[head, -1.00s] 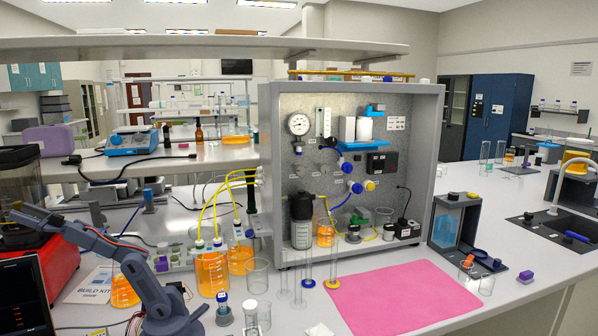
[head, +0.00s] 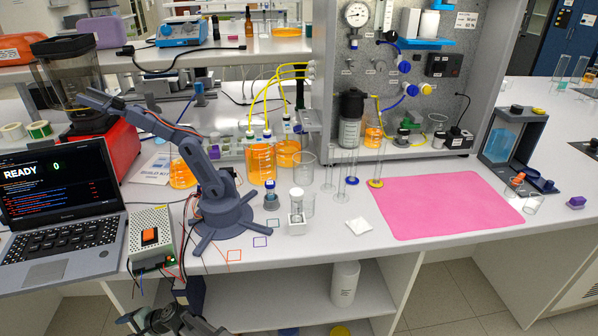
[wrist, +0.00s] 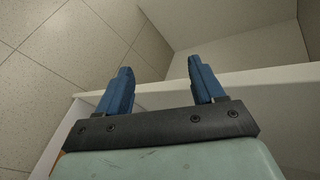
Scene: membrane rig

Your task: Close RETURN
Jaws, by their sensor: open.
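The panel (head: 425,50) of the membrane rig stands upright at the back right of the bench in the head view. The small labels are too fine to read, so I cannot tell which part is RETURN. My gripper (wrist: 160,68) shows in the wrist view with two blue fingers apart and nothing between them. It faces a white ledge and floor tiles, away from the panel.
A pink mat (head: 440,205) lies before the rig. Glass cylinders (head: 353,165) and orange-filled bottles (head: 261,160) stand left of it. A small grey desktop arm (head: 225,205) and a laptop (head: 60,200) occupy the bench's left. The white bench edge (wrist: 250,78) crosses the wrist view.

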